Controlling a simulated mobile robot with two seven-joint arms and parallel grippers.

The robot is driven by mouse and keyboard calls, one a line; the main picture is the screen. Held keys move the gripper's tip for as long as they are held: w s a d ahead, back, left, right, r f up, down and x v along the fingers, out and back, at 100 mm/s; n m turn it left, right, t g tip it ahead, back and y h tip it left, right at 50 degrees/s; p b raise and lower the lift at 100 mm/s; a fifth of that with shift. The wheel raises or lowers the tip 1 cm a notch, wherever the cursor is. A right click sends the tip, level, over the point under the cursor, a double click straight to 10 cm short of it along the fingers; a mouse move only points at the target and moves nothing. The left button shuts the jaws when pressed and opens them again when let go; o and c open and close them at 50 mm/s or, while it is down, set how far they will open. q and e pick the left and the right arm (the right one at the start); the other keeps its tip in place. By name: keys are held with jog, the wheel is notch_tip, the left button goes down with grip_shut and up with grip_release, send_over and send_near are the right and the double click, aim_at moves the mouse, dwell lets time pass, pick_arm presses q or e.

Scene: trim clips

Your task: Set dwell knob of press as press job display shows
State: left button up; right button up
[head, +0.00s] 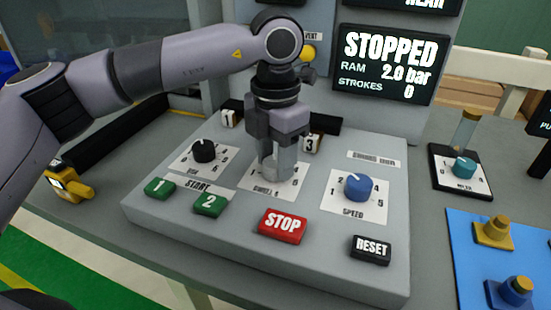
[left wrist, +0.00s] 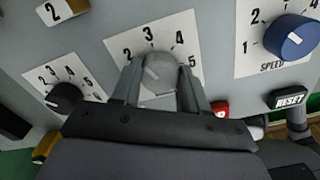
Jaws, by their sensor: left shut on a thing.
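The grey dwell knob (left wrist: 160,74) sits on a white scale plate (left wrist: 190,30) with numbers running up to 5 in the left wrist view. My left gripper (head: 277,172) points down at the middle of the press panel and is shut on this knob, one finger on each side. The knob's upper end lies near the 3, but I cannot clearly make out its pointer mark. In the head view the fingers hide most of the knob and part of its plate (head: 256,179). A screen (head: 391,65) reads STOPPED, ram 2.0 bar, strokes 0. My right gripper is not in view.
A black knob (head: 203,150) stands left of the dwell knob and a blue speed knob (head: 358,186) right. In front are green buttons (head: 208,204), a red STOP button (head: 282,225) and a black RESET button (head: 371,249). Another screen (head: 425,3) is mostly cut off above.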

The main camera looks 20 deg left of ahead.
pick_arm(q)
jog(key=m, duration=0.4)
jog(key=shift+m+b, duration=0.3)
jog(key=shift+m, duration=0.1)
jog(key=m, duration=0.3)
jog(key=shift+m, duration=0.3)
jog(key=m, duration=0.3)
jog(key=shift+m, duration=2)
jog(key=shift+r, duration=0.1)
jog(key=o, duration=1.1)
jog(key=shift+c, duration=0.2)
